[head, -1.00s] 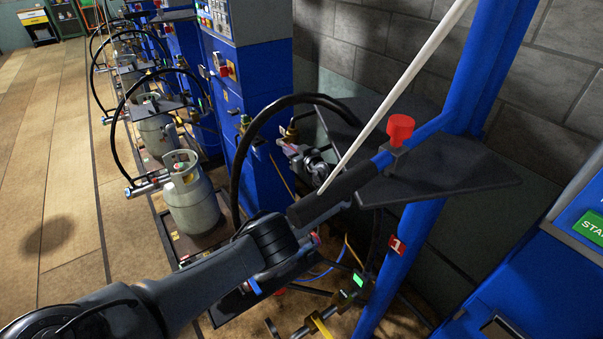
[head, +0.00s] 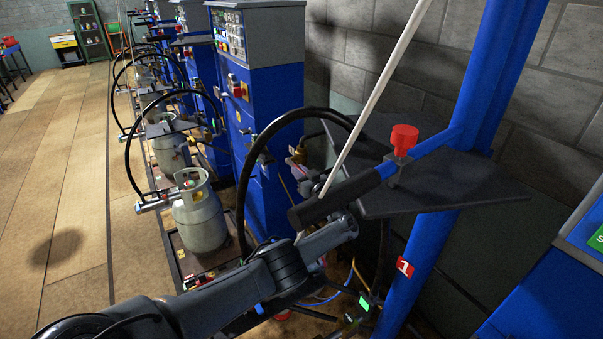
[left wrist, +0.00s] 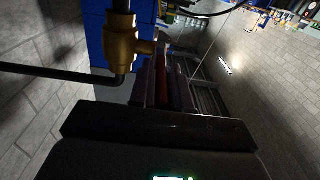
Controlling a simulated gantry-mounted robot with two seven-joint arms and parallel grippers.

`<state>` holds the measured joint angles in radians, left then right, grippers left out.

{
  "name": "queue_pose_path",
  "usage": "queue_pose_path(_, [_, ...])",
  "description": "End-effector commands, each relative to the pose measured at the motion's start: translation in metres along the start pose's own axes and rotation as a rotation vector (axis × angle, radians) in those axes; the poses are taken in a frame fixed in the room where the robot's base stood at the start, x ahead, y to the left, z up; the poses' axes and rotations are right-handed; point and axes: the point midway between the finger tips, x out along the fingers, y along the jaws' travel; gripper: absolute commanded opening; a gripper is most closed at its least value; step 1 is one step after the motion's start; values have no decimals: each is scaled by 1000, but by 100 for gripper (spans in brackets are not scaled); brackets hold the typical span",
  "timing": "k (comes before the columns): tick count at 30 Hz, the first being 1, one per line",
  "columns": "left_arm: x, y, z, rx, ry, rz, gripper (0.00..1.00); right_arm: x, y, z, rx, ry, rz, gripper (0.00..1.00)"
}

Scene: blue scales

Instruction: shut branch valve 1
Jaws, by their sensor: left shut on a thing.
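Branch valve 1 shows as a brass valve body (head: 299,154) behind the hanging hose in the head view. In the left wrist view its brass body (left wrist: 124,45) is large and close, just left of the fingers. My left gripper (head: 299,168) is at the valve, small and partly hidden in the head view. In the left wrist view my left gripper (left wrist: 164,82) is shut, with a red handle (left wrist: 163,68) between its fingers. How far the handle is turned I cannot tell. My right gripper is not in view.
A blue post (head: 428,235) with a red "1" tag (head: 404,267) stands at right. Its black-ended bar, red knob (head: 404,138), dark plate (head: 455,190) and a white rod (head: 385,75) lie close to my arm. A grey gas cylinder (head: 200,220) stands left. Floor farther left is clear.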

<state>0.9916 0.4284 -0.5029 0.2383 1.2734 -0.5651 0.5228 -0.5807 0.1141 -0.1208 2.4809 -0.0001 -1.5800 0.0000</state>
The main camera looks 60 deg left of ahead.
Motion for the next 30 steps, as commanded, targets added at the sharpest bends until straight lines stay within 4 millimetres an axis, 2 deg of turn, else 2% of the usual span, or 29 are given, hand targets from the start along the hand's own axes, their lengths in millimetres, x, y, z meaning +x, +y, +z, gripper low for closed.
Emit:
queue_pose_path(3, [0, 0, -1, -2, 4, 0, 0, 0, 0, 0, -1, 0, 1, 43])
queue_pose_path(4, [0, 0, -1, -1, 4, 0, 22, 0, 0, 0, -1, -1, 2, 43])
queue_pose_path(7, [0, 0, -1, -1, 3, 0, 37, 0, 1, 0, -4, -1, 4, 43])
queue_pose_path(16, [-1, 0, 0, 0, 0, 1, 38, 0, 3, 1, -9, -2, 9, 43])
queue_pose_path(20, [-7, 1, -1, 0, 0, 3, 38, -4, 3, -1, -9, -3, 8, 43])
queue_pose_path(23, [-18, 1, -2, 1, 0, 4, 38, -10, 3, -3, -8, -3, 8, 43])
queue_pose_path(30, [-62, 1, -3, 0, -3, 4, 38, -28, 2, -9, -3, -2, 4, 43])
